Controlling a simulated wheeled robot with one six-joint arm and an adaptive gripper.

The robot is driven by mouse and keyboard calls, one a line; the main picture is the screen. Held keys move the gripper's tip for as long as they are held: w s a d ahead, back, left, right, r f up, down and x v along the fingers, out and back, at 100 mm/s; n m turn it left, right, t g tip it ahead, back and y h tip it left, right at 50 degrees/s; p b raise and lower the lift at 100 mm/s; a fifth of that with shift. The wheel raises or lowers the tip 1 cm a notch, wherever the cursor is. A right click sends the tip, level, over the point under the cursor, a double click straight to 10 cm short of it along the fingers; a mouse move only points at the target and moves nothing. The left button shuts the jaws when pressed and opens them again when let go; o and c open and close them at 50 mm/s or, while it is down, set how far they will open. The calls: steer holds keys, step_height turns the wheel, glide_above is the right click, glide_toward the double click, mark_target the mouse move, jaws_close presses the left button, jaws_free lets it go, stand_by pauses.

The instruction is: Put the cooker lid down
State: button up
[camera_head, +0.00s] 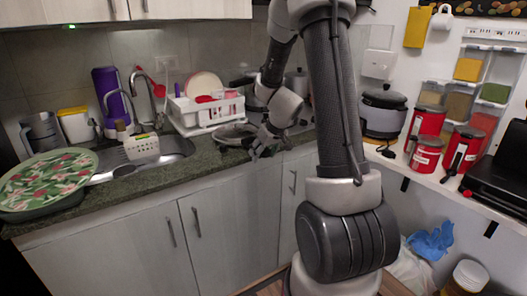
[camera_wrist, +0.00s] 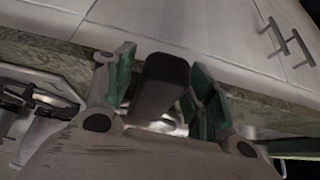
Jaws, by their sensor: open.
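A round lid-like piece with a pale metal rim (camera_head: 232,134) lies on the dark green counter, right of the sink. I take it for the cooker lid; my gripper partly hides it. My gripper (camera_head: 262,150) is low over the counter's front edge, just right of this piece. In the wrist view my gripper (camera_wrist: 160,88) has its green-padded fingers apart. A dark block-like handle (camera_wrist: 163,82) shows between them, with a gap visible on the right. I cannot tell whether the left pad touches it. A shiny patch below the handle is mostly hidden by the gripper.
A white dish rack (camera_head: 205,112) stands behind the lid. The sink (camera_head: 150,160) and a patterned round tray (camera_head: 45,182) are to the left. A dark-topped cooker (camera_head: 383,112) and red canisters (camera_head: 426,155) stand on the right shelf. Little counter is free around the gripper.

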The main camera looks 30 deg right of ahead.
steer(key=s+a+r, duration=0.3)
steer(key=s+r, duration=0.3)
steer(key=r, duration=0.2)
steer(key=s+a+r, duration=0.3)
steer(key=s+r, duration=0.4)
steer(key=r, duration=0.1)
steer(key=s+a+r+g, duration=0.1)
steer(key=s, duration=0.7)
steer(key=s+a+r+g, duration=0.1)
steer(key=s+r, duration=0.1)
steer(key=s, duration=0.7)
steer(key=shift+a+r, duration=0.15)
steer(key=shift+a, duration=0.2)
